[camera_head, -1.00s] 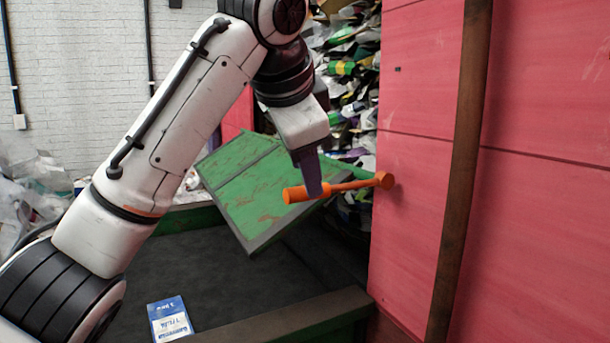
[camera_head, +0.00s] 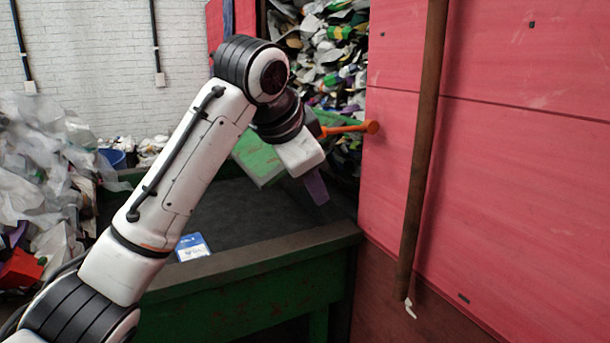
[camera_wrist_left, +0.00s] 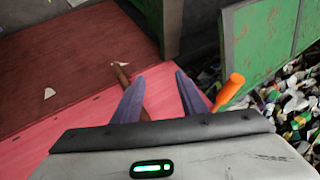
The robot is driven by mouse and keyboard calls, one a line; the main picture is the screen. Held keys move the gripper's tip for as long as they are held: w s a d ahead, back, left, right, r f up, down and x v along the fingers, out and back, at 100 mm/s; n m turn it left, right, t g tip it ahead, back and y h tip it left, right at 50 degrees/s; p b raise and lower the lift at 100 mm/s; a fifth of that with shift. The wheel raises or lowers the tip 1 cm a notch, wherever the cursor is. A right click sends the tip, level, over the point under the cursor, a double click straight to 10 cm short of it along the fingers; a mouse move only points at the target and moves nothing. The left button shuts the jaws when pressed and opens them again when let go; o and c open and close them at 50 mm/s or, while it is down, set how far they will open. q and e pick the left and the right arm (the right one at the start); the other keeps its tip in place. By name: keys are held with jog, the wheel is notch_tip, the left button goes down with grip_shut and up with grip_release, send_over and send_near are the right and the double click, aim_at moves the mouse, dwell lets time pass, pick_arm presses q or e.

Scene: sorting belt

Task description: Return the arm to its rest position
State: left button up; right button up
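My left arm comes in from the left in the head view, raised and bent over the dark belt. Its left gripper (camera_head: 317,188) hangs with a purple finger pointing down, in front of the green panel and apart from the orange handle. In the left wrist view, the two purple fingers (camera_wrist_left: 159,82) stand apart with nothing held between them. The orange handle (camera_head: 352,128) sticks out beside the red wall, partly hidden by my wrist. It also shows in the left wrist view (camera_wrist_left: 230,91), just outside the right-hand finger. My right gripper is not in view.
The red wall (camera_head: 500,180) with a brown pole (camera_head: 422,150) stands close on the right. The green-framed belt (camera_head: 250,300) lies below my arm, with a blue and white packet (camera_head: 192,246) on it. The green panel (camera_head: 258,158) is behind my wrist. Plastic waste (camera_head: 45,160) piles up left.

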pick_arm(q)
jog(key=s+a+f+n+h, duration=0.1)
jog(key=s+a+f+n, duration=0.1)
jog(key=f, duration=1)
jog(key=s+a+f+n, duration=0.1)
jog(key=f+n, duration=0.1)
jog(key=f, duration=1)
jog(key=s+a+f+n+h, duration=0.1)
jog(key=s+a+f+n, duration=0.1)
jog(key=f, duration=1)
jog(key=s+a+f+n+y, duration=0.1)
jog(key=s+a+f+n, duration=0.45)
jog(key=s+f, duration=0.9)
jog(key=s+a+f+y, duration=0.1)
jog(key=s+a+f, duration=0.1)
jog(key=s, duration=0.5)
jog(key=s+a+f+t, duration=0.1)
jog(key=s+a, duration=0.4)
jog(key=s, duration=0.2)
jog(key=shift+f+y, duration=0.4)
